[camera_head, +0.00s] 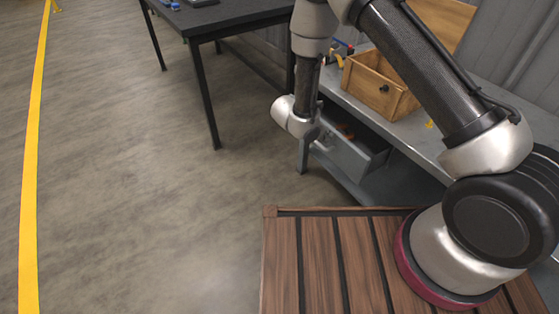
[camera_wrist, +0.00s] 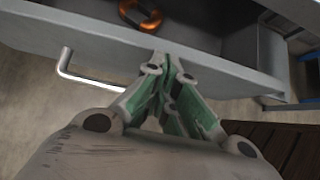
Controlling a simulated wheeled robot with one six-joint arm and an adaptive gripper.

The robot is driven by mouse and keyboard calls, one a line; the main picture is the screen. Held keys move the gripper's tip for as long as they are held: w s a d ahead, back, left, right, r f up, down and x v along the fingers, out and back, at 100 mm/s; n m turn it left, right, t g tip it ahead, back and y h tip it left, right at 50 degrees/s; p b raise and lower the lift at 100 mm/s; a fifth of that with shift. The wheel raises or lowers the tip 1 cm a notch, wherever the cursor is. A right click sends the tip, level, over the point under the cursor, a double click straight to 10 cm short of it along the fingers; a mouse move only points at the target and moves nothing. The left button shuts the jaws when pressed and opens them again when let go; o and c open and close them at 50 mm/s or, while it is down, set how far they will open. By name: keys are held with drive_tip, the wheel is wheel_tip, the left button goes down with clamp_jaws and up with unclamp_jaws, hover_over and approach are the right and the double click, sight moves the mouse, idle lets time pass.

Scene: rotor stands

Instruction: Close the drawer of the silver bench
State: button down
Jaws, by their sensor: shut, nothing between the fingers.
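The silver bench (camera_head: 420,138) stands at the right in the head view. Its grey drawer (camera_head: 345,158) is pulled out below the top, with its inside showing. In the wrist view the drawer front (camera_wrist: 90,40) crosses the upper part, with a bent metal handle (camera_wrist: 66,68) to the left of my fingers. An orange ring-like part (camera_wrist: 140,13) lies inside the drawer. My gripper (camera_wrist: 163,62) is shut and empty, its fingertips at the drawer front; I cannot tell whether they touch it. In the head view my wrist hides the fingers.
A wooden box (camera_head: 378,86) with a dark knob sits on the bench top, with small coloured tools (camera_head: 340,50) beside it. A black table (camera_head: 215,18) stands at the back left. The floor is open at left, with a yellow line (camera_head: 31,160).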

drive_tip(key=w+d, duration=0.4)
drive_tip(key=d, duration=0.3)
drive_tip(key=shift+w, duration=0.4)
drive_tip(key=shift+d, duration=0.1)
